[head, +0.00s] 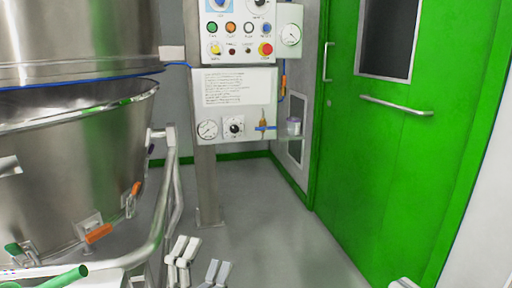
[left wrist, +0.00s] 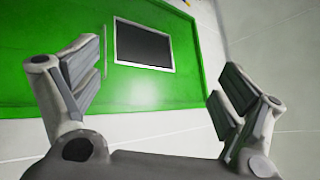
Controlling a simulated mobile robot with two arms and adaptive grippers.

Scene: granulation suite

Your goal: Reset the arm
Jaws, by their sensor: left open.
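My left gripper (head: 198,263) shows at the bottom of the head view, left of centre, with its grey fingers apart and nothing between them. In the left wrist view the same gripper (left wrist: 162,88) has its two fingers spread wide and empty, with the green door behind them. A small pale part at the bottom edge of the head view, right of centre, may belong to my right arm; its jaws cannot be made out.
A large steel vessel (head: 75,135) with orange-handled clamps fills the left, beside a tubular rail (head: 166,205). A control panel (head: 238,88) stands on a post behind. A green door (head: 395,140) is at right. Grey floor (head: 265,220) between is clear.

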